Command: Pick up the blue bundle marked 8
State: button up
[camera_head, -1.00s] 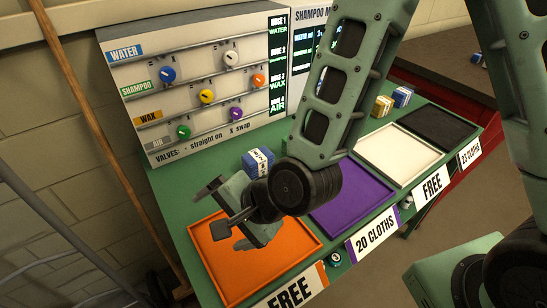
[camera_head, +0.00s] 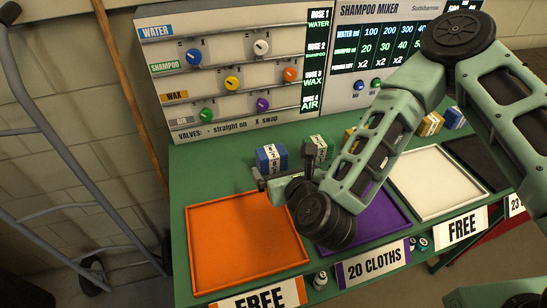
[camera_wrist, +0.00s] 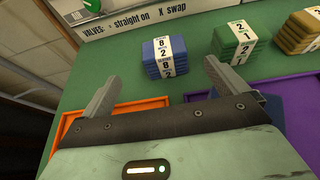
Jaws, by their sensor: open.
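The blue bundle is a folded blue stack with a white band marked 8 and 2. It sits on the green bench top behind the orange tray, in the head view (camera_head: 268,159) and in the wrist view (camera_wrist: 158,58). My gripper (camera_wrist: 161,72) is open and empty, its two fingers spread with the bundle ahead between their tips. The fingers do not appear to touch it. In the head view my gripper (camera_head: 279,178) is just in front of the bundle, partly covering its lower front.
A green bundle marked 2 (camera_wrist: 236,45) stands close right of the blue one, and a yellow bundle (camera_wrist: 300,33) beyond it. Orange (camera_head: 245,243), purple (camera_head: 385,216) and white (camera_head: 428,184) trays line the front. The valve panel (camera_head: 235,70) rises behind.

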aim_at(272, 152)
jog(key=p+x, duration=0.1)
jog(key=x, duration=0.6)
jog(key=shift+w+f, duration=0.1)
jog(key=shift+w, duration=0.05)
jog(key=p+x, duration=0.1)
jog(key=x, duration=0.3)
jog(key=shift+w+d, duration=0.15)
jog(key=shift+w, duration=0.2)
jog(key=shift+w+f+p, duration=0.25)
jog(key=shift+w+p, duration=0.05)
jog(key=shift+w, duration=0.2)
jog(key=c, duration=1.1)
